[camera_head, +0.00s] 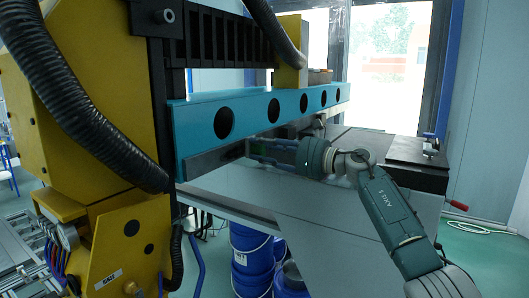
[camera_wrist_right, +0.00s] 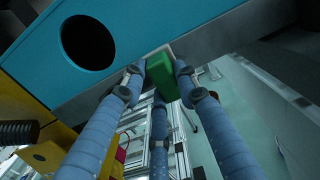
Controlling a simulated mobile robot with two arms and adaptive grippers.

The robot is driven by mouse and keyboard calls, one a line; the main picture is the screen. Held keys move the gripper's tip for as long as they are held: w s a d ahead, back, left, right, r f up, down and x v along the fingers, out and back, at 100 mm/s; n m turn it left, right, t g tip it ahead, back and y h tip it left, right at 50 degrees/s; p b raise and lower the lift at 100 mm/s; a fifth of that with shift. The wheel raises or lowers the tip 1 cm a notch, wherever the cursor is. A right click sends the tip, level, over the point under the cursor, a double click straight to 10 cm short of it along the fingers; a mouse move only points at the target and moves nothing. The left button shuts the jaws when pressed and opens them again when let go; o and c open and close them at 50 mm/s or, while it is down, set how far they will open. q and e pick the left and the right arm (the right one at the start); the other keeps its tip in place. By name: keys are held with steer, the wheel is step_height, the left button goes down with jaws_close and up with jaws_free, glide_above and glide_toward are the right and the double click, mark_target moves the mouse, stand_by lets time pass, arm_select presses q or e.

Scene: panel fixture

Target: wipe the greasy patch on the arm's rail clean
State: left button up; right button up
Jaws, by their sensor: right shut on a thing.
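The arm's rail is a teal beam (camera_head: 270,112) with a row of round black holes and a grey strip (camera_head: 207,161) along its lower edge. My right gripper (camera_head: 254,149) is at the grey strip, below the beam's near half. In the right wrist view its blue-grey fingers (camera_wrist_right: 160,78) are shut on a green block (camera_wrist_right: 163,76), like a sponge. The block's far end is at the grey strip (camera_wrist_right: 225,38); whether it touches is unclear. I cannot make out a distinct greasy patch; the block and fingers hide part of the strip. My left gripper is not in view.
A yellow machine body (camera_head: 105,110) with a thick black hose (camera_head: 90,125) stands at the left. A grey table (camera_head: 330,200) lies below my right arm, with a dark block (camera_head: 415,160) at its far right. Blue buckets (camera_head: 252,262) stand beneath.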

steer(key=shift+s+a+f+b, duration=0.1)
steer(key=shift+s+a+b, duration=0.2)
steer(key=shift+s+a, duration=0.25)
steer(key=shift+s+a+b, duration=0.2)
steer(key=shift+s+a, duration=0.5)
steer(key=shift+s, duration=0.3)
steer(key=shift+s+a+b, duration=0.15)
steer(key=shift+s+a, duration=0.5)
steer(key=shift+s, duration=0.3)
steer(key=shift+s+a, duration=0.55)
steer(key=shift+s, duration=0.2)
steer(key=shift+s+a, duration=0.5)
steer(key=shift+s, duration=0.2)
steer(key=shift+s+a+p, duration=0.2)
steer(key=shift+s+a, duration=0.3)
steer(key=shift+s, duration=0.2)
steer(key=shift+s+a+p, duration=0.2)
steer(key=shift+s+a, duration=0.25)
steer(key=shift+s, duration=0.2)
steer(key=shift+d, duration=0.1)
steer(key=shift+b+v, duration=1.15)
steer(key=shift+v, duration=1.8)
